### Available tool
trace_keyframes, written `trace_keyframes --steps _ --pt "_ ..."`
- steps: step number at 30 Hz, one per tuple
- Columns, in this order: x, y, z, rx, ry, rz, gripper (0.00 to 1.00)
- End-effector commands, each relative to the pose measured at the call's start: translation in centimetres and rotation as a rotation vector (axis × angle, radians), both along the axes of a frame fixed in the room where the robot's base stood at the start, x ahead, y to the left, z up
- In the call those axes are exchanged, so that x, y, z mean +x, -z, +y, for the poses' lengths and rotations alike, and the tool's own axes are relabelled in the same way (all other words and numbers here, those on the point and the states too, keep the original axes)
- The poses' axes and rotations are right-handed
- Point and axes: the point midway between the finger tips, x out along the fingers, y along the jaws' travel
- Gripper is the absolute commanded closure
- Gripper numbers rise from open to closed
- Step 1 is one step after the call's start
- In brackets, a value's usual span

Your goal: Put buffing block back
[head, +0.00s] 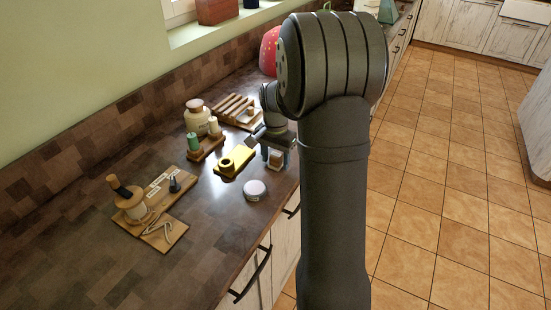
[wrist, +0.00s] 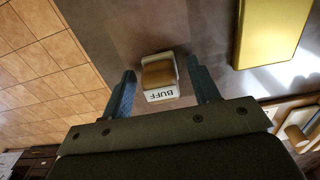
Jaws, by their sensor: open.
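The buffing block (wrist: 160,78) is a small white block with a brown top and the label "BUFF" on its side. It lies on the dark counter between the two fingers of my open gripper (wrist: 161,70). Gaps show on both sides of it in the wrist view. In the head view the block (head: 275,159) sits near the counter's front edge, under my gripper (head: 274,146), partly hidden by it. I cannot tell which spot is the block's own place.
Nearby are a round white tin (head: 255,190), a wooden stand with bottles (head: 205,151), a slatted wooden rack (head: 229,108) and wooden boards with tools (head: 172,238).

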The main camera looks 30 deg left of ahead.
Motion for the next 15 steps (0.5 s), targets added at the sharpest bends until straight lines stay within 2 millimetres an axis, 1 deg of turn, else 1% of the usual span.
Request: trace_keyframes --steps 5,12,15 --pt "0.1 -2.7 0.1 0.004 0.0 -0.005 0.44" --pt "0.1 -8.0 0.1 0.004 0.0 -0.005 0.44" --pt "0.1 -9.7 0.1 0.003 0.0 -0.004 0.44"
